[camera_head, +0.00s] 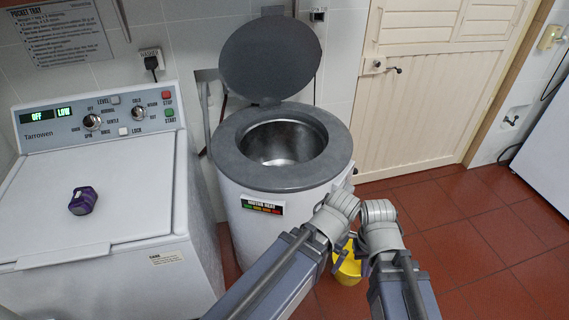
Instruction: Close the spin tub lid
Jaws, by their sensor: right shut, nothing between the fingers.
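The spin tub (228,185) is a white drum with a grey rim, standing in the middle of the view. Its round dark grey lid (270,58) stands raised on a hinge at the back of the rim. The metal inside of the tub shows through the open top. My left gripper is not in view.
A white washing machine (112,190) with a control panel stands at the left. A small purple object (83,200) lies on its top. A yellow container (348,268) is on the red tiled floor behind my arm. A cream door (425,90) is behind; the floor at right is clear.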

